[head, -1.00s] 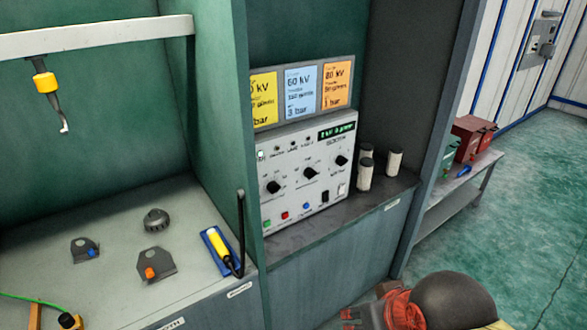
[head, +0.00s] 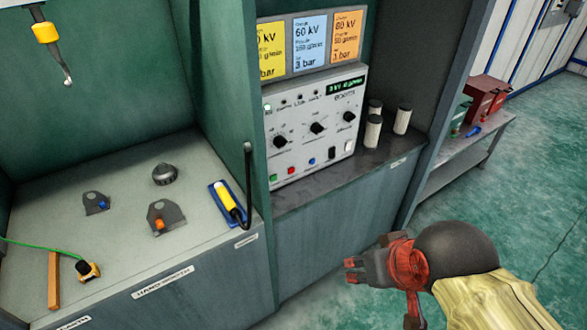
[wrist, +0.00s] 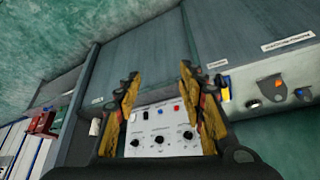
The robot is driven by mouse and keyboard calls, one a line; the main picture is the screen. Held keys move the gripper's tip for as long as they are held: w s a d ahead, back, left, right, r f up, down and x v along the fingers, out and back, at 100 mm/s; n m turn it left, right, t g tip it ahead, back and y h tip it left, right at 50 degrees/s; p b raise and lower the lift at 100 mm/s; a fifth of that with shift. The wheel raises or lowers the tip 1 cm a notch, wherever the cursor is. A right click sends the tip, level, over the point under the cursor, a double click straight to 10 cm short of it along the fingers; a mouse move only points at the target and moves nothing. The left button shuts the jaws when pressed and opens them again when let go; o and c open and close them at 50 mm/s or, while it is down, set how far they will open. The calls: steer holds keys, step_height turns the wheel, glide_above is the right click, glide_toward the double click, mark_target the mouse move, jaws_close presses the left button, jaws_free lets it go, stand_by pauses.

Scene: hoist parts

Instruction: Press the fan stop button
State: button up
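A grey control panel (head: 328,132) with black knobs stands in the cabinet bay. Along its lower edge are a green button (head: 273,178), a red button (head: 291,170) and a blue button (head: 312,162). Their labels are too small to read, so I cannot tell which is fan stop. My gripper (head: 352,270) is in front of the cabinet, below and to the right of the panel, apart from it. In the wrist view the panel (wrist: 150,139) appears upside down beyond the fingers. My gripper (wrist: 160,76) is open there, with nothing between its fingers.
White cylinders (head: 372,132) stand right of the panel. Coloured setting cards (head: 308,42) are above it. A black upright rod (head: 248,185) rises at the left bench's edge beside a yellow-handled tool (head: 228,200).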

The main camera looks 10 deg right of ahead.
steer(key=c, duration=0.3)
stand_by(0.4)
jaws_close()
stand_by(1.4)
